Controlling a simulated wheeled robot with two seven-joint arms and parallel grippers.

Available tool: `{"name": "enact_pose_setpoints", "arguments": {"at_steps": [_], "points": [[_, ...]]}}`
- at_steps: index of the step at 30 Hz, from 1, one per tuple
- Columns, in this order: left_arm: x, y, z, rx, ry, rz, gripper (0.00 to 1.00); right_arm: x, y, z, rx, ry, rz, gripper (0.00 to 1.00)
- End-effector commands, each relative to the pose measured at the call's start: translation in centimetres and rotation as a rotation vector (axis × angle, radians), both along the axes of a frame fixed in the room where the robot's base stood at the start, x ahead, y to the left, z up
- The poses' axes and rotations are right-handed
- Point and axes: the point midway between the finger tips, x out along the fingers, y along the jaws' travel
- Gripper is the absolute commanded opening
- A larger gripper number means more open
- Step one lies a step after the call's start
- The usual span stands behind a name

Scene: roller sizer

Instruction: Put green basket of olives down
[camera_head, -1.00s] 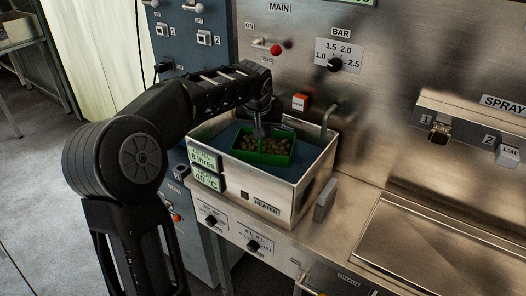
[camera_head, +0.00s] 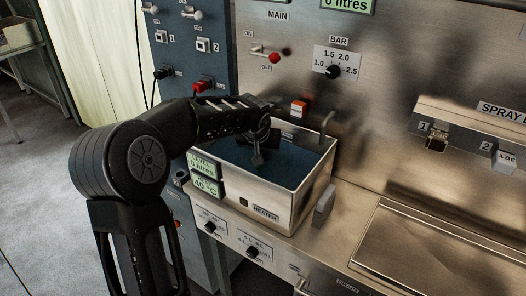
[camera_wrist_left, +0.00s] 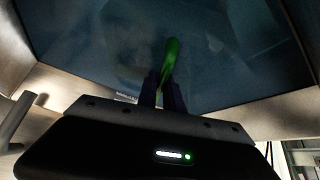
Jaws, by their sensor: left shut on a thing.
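My left gripper (camera_head: 258,160) reaches down into the metal heater bath (camera_head: 290,207), at the surface of the dark blue water (camera_head: 292,164). In the left wrist view, its two fingers (camera_wrist_left: 164,86) are shut on a green strip (camera_wrist_left: 171,56), which looks like the handle of the green basket. The rest of the basket and the olives do not show in either view; they appear to be under the water. Whether the basket touches the bath's floor cannot be told. My right gripper is not in view.
The bath's walls stand close around the gripper, with an upright metal bar (camera_head: 324,127) at its back right corner. A panel with a red-knobbed lever (camera_head: 274,57) and a dial (camera_head: 333,72) rises behind. A flat metal cover (camera_head: 430,245) lies to the right.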

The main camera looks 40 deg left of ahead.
Motion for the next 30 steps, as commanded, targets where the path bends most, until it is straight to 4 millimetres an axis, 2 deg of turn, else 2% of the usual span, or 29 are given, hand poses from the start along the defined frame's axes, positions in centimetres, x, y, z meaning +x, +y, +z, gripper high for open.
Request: {"name": "enact_pose_setpoints", "arguments": {"at_steps": [6, 7, 15, 23, 26, 30], "points": [[0.1, 0.0, -0.2, 0.001, -0.004, -0.001, 0.00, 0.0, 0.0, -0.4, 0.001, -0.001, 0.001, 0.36], [0.0, 0.0, -0.4, 0.000, 0.000, 0.000, 0.12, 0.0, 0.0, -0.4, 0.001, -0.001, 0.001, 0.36], [0.0, 0.0, -0.2, 0.000, 0.001, 0.000, 0.33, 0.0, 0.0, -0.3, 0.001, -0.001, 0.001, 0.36], [0.0, 0.0, -0.1, 0.000, 0.001, 0.000, 0.33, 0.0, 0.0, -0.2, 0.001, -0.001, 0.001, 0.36], [0.0, 0.0, 0.3, 0.000, 0.001, 0.000, 0.33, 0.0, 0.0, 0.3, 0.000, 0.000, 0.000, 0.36], [-0.7, -0.3, 1.4, 0.002, -0.003, 0.001, 0.33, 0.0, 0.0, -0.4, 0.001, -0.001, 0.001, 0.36]]}}
